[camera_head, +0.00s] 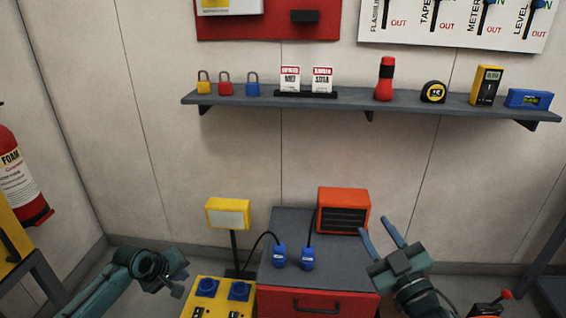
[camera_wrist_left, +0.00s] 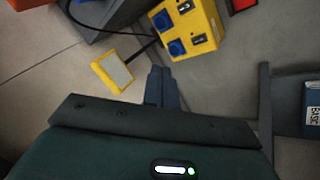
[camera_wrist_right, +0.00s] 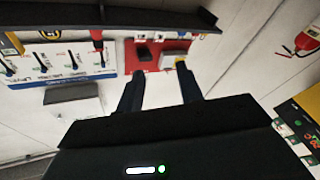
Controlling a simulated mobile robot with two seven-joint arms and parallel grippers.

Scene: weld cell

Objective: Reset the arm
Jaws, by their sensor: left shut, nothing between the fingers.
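My left arm comes in low at the left in the head view, and its gripper (camera_head: 179,285) hangs beside the yellow socket box (camera_head: 215,283). In the left wrist view its fingers (camera_wrist_left: 162,72) are together with nothing between them. My right gripper (camera_head: 380,232) is raised in front of the right side of the grey-topped cabinet, pointing up and forward. Its two blue fingers stand apart, and they also show apart and empty in the right wrist view (camera_wrist_right: 160,80).
The red-fronted cabinet (camera_head: 318,300) carries an orange heater-like box (camera_head: 343,211) and two blue plugs (camera_head: 279,256). A yellow lamp (camera_head: 228,214) stands beside it. A wall shelf (camera_head: 220,100) holds padlocks, tags and tools. A fire extinguisher (camera_head: 20,180) hangs at left.

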